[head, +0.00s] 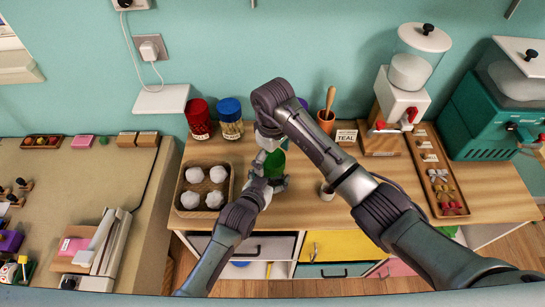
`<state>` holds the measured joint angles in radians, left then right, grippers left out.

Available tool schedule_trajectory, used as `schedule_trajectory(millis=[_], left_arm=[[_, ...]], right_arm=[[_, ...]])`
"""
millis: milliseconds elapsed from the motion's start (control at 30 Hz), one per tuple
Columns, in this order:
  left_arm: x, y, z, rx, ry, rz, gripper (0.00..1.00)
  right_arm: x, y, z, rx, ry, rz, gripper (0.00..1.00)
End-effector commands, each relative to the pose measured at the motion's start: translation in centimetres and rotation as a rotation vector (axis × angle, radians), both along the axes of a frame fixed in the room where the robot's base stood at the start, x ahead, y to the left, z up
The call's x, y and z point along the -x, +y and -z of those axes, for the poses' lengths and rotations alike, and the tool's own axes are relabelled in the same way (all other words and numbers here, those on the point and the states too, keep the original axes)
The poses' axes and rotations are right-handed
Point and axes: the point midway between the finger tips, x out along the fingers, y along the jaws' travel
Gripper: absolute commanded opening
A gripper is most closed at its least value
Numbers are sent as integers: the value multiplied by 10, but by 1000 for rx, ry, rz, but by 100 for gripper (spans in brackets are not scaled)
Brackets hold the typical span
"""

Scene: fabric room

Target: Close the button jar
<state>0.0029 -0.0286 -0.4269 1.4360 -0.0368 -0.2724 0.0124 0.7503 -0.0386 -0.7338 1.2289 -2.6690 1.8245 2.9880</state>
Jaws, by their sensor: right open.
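A green jar-like object (275,163) stands near the middle of the wooden counter, partly hidden by my grippers. I cannot make out whether its top is covered. My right gripper (268,144) is open, pointing down right above and against its upper part. My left gripper (269,181) is low at its front, with fingers to either side; whether they press on it is not clear. A red-lidded jar (199,120) and a blue-lidded jar (230,118) stand upright behind to the left, apart from my grippers.
A wicker tray of white balls (204,187) sits close to the left of my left gripper.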

Motion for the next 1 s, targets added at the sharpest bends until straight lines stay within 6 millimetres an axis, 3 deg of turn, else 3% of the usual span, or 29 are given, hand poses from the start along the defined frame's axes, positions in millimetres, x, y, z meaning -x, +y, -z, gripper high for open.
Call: schedule_trajectory(millis=[367,767,867,1000], left_arm=[[1,0,1,-1,3,1,0],[1,-1,1,0,3,1,0],[1,-1,1,0,3,1,0],[1,-1,1,0,3,1,0]], right_arm=[[-1,1,-42,-2,-3,-1,100],[-1,0,-45,-1,-2,-11,99],[-1,0,-46,-1,-4,-76,99],[-3,2,-49,-1,-12,-302,99]])
